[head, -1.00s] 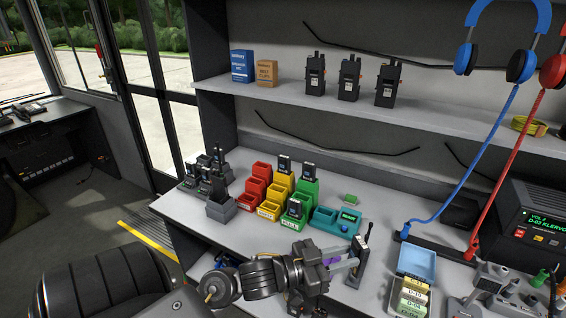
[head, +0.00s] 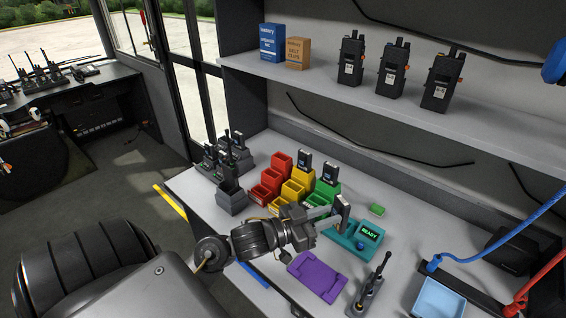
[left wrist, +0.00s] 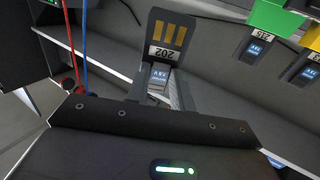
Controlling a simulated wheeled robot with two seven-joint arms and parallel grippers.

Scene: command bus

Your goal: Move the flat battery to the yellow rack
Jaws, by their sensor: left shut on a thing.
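My left gripper (head: 338,210) is shut on a dark, flat battery (head: 343,207). It holds the battery up near the teal charger (head: 346,238), beside the green rack (head: 324,192). In the left wrist view the held battery (left wrist: 167,42) shows gold contacts and the label 202 beyond the fingers. The yellow rack (head: 291,192) stands left of the gripper, between the red and green racks. Another battery (head: 304,161) stands upright in its back compartment. The front of the green rack is partly hidden by my gripper. My right gripper is not in view.
The red rack (head: 271,178) stands left of the yellow one. A battery (head: 330,171) stands in the green rack. Radios stand on the shelf above.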

